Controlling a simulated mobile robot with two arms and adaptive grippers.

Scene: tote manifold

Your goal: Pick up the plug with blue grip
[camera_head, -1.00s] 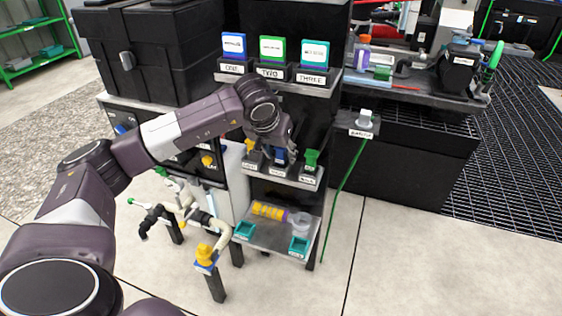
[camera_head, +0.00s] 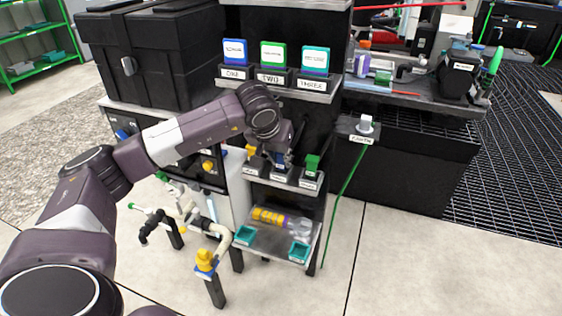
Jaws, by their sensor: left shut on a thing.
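The plug with blue grip (camera_head: 280,160) stands in the middle holder of a row of three on the small shelf, with a yellow plug (camera_head: 251,152) to its left and a green plug (camera_head: 312,163) to its right. My left gripper (camera_head: 280,150) comes down on the blue-grip plug from above and is shut on it; the gripper and wrist hide much of the plug. The plug still appears to be at its holder; whether it is lifted at all cannot be told. My right gripper is not in view.
Above are three labelled cartridges, blue (camera_head: 235,52), green (camera_head: 272,54) and teal (camera_head: 315,60). Below is a tray (camera_head: 268,243) with yellow rings and teal holders. Pipes with a yellow valve (camera_head: 205,259) stand at lower left. A green cable (camera_head: 347,185) hangs right of the shelf.

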